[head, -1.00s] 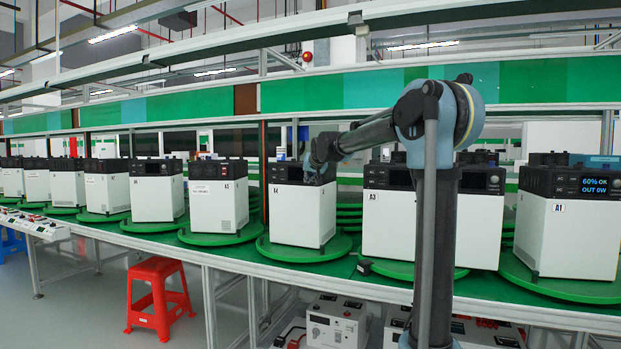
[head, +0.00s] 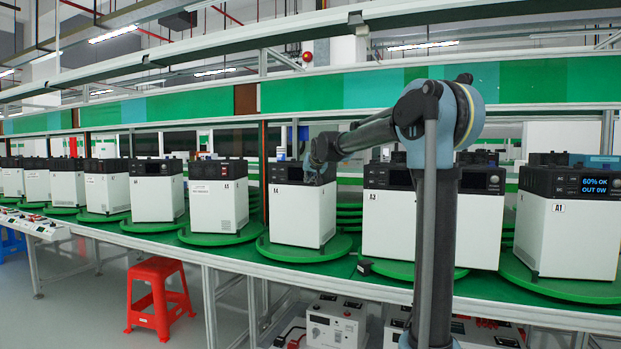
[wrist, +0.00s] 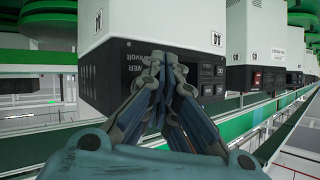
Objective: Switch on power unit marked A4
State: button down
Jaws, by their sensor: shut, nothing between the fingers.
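The power unit marked A4 (head: 297,214) is a white box with a black top panel on a green turntable, left of my arm in the head view. No lit display shows on it. My gripper (head: 316,181) is at the right part of its black front panel. In the wrist view, which is upside down, the shut, empty fingertips (wrist: 162,60) are in front of a unit's black panel (wrist: 120,72) with printed text and small controls. The fingers hide part of that panel. I cannot tell whether they touch it.
Unit A3 (head: 385,225) stands close on the right, partly behind my arm. Unit A1 (head: 568,237) at far right has a lit display reading "60% OK OUT 0W". Unit A5 (head: 217,206) stands to the left. A red stool (head: 157,270) is on the floor in front.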

jog(key=shift+w+d, duration=0.25)
jog(key=shift+w, duration=0.35)
dwell(0.9)
jog(key=shift+s, duration=0.1)
dwell(0.3)
jog(key=shift+s+a, duration=0.3)
jog(key=shift+s, duration=0.3)
jog(key=shift+s, duration=0.1)
jog(key=s, duration=0.1)
jog(key=s+a, duration=0.1)
jog(key=s, duration=0.2)
jog(key=shift+s+a, duration=0.25)
jog(key=shift+a, duration=0.1)
dwell(0.6)
